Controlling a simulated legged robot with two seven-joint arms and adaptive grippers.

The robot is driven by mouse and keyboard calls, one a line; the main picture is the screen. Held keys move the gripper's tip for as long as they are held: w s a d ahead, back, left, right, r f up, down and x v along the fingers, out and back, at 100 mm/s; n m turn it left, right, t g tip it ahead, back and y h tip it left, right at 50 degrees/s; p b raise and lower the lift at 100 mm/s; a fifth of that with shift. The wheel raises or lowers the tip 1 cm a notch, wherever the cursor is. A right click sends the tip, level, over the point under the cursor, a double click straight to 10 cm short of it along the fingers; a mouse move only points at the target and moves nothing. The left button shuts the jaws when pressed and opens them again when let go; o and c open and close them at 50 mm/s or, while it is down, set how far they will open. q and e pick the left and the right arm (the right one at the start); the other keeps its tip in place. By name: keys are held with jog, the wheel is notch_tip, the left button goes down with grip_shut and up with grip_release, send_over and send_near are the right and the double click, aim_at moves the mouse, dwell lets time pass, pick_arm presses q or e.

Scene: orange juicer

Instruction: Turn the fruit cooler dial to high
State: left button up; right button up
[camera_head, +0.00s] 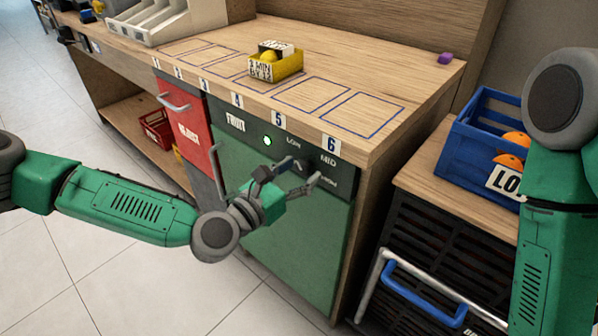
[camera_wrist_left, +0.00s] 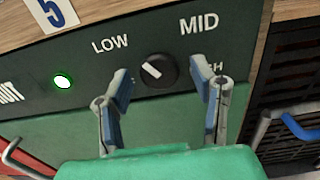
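The fruit cooler (camera_head: 290,225) is the green cabinet under the counter, with a dark control panel (camera_wrist_left: 100,72) on top. Its round black dial (camera_wrist_left: 159,71) has a white mark slanting to the upper left, toward LOW. MID is printed to the dial's upper right. The label at right, ending in "GH", is partly covered by a finger. My left gripper (camera_head: 302,170) is in front of the panel. In the left wrist view the left gripper (camera_wrist_left: 167,82) is open, one finger on each side of the dial with gaps. My right gripper is outside the views.
A lit green lamp (camera_wrist_left: 62,81) is left of the dial. A yellow box (camera_head: 276,68) stands on the wooden counter (camera_head: 330,70). A blue crate of oranges (camera_head: 470,135) is at right. A red drawer front (camera_head: 186,125) adjoins the cooler at left.

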pick_arm(q)
jog(key=c, duration=1.1)
jog(key=shift+o, duration=0.2)
